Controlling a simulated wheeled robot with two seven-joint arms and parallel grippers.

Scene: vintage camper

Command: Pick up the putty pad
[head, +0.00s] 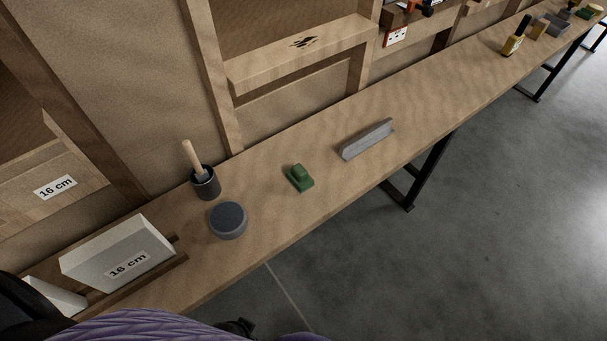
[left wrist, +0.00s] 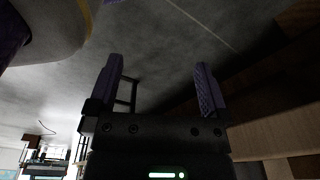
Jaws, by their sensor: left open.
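A small green pad-like piece with a raised lump (head: 299,178) lies flat on the wooden bench (head: 330,190) in the head view. A round grey puck (head: 228,220) with a dark top sits to its lower left. No label shows which of them is the putty pad; the green piece looks more like it. My left gripper (left wrist: 158,66) is open in the left wrist view, with two purple fingers apart and nothing between them. Grey floor shows beyond it, and neither piece is in that view. I cannot make out my right gripper.
A dark cup (head: 206,184) holding a wooden-handled tool stands behind the puck. A long grey bar (head: 367,139) lies right of the green piece. A white block marked 16 cm (head: 118,256) rests at the near left. Bare bench surrounds the green piece.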

